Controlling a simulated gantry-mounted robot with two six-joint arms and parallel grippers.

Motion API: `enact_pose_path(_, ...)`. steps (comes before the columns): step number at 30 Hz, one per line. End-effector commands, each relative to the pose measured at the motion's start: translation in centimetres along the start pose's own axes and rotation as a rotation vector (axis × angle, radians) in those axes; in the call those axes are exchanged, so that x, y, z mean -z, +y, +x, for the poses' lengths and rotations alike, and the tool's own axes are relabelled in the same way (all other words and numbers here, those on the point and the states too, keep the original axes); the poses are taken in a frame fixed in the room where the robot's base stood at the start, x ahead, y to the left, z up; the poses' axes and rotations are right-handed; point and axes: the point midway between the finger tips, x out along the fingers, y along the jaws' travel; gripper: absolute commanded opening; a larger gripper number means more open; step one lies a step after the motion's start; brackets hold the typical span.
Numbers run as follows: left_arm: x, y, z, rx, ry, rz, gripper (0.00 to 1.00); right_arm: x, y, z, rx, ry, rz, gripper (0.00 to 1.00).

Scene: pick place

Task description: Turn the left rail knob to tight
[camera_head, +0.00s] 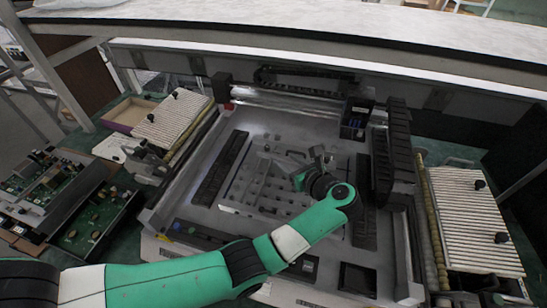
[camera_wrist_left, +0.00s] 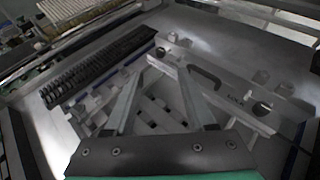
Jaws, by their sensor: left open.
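A light grey fixture (camera_head: 250,190) with rails and slots sits on the machine bed. In the left wrist view its rail bar (camera_wrist_left: 225,90) carries a dark handle and small lettering. One dark knob (camera_wrist_left: 161,52) is at the bar's left end and another dark knob (camera_wrist_left: 261,108) at its right end. Both look small, and I cannot read their turn position. My left gripper (camera_wrist_left: 160,78) is open and empty, its fingers spread over the fixture, with the left-end knob beyond the fingertips. In the head view my left gripper (camera_head: 300,177) is above the fixture, partly hidden by my wrist.
A black ribbed strip (camera_wrist_left: 100,68) lies left of the fixture. A black cable chain (camera_head: 397,150) and carriage (camera_head: 355,118) stand at the bed's right and back. Circuit boards (camera_head: 45,175) lie at far left, and slatted panels (camera_head: 470,220) flank the bed.

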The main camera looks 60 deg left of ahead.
Motion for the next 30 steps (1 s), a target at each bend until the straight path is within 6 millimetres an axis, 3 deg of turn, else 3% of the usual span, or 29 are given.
enact_pose_path(5, -0.1, 0.0, 0.4, -0.002, -0.001, -0.001, 0.56, 0.0, 0.0, 0.0, 0.000, 0.000, 0.000, 0.00)
enact_pose_path(8, -0.1, 0.1, 1.7, -0.003, -0.001, -0.001, 0.56, -0.1, 0.0, -0.2, 0.000, 0.000, 0.000, 0.00)
enact_pose_path(21, 0.1, 0.0, 10.5, -0.002, -0.001, -0.001, 0.56, -1.3, 0.0, -1.4, 0.000, 0.000, 0.000, 0.00)
enact_pose_path(30, -0.1, 0.0, 11.6, 0.001, -0.001, -0.001, 0.56, -1.4, 0.0, -1.5, 0.000, 0.000, 0.000, 0.00)
